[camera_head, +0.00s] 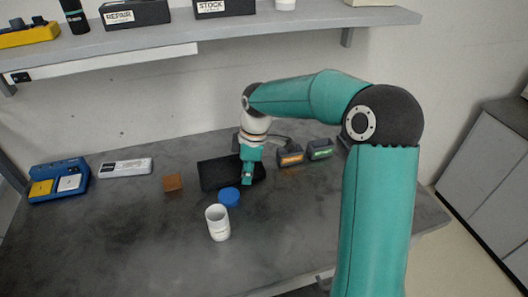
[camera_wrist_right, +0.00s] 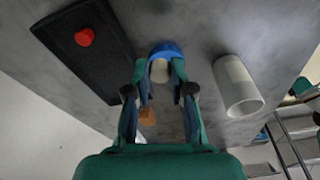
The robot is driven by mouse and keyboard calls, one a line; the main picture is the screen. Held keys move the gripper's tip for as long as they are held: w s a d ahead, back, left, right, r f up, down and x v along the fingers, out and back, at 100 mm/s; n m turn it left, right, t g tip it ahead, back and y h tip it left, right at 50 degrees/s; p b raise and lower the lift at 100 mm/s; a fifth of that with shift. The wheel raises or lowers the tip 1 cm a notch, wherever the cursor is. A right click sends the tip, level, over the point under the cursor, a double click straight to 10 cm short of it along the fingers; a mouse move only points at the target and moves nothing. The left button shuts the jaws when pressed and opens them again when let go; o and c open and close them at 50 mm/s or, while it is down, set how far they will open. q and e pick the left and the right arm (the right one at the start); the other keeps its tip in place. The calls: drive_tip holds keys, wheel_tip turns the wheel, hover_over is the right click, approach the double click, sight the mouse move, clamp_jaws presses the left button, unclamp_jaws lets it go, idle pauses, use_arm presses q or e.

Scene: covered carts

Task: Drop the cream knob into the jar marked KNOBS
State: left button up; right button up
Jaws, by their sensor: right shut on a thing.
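The cream knob (camera_wrist_right: 160,70) is between the fingertips of my right gripper (camera_wrist_right: 158,78), which is shut on it. In the head view that gripper (camera_head: 247,181) points down at the front edge of the black tray; I cannot make out the knob there. A round blue lid (camera_head: 229,196) lies behind the jar, and shows beyond the knob in the wrist view (camera_wrist_right: 167,49). My left gripper is out of view.
A black tray (camera_head: 208,173) holds a red knob (camera_wrist_right: 84,37). A brown block (camera_head: 172,182) is left of it. A blue device (camera_head: 58,183) is at far left. The table's front is clear.

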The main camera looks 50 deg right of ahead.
drive_tip(key=s+a+r+n, duration=0.2)
drive_tip(key=s+a+r, duration=0.15)
drive_tip(key=a, duration=0.35)
wheel_tip(320, 180, up, 4)
drive_tip(key=n+p, duration=0.1)
hover_over(223, 207)
drive_tip(key=shift+r, duration=0.1)
wheel_tip(223, 207, down, 6)
drive_tip(key=b, duration=0.5)
drive_tip(key=shift+s+r, duration=0.1)
drive_tip(key=o, duration=0.8)
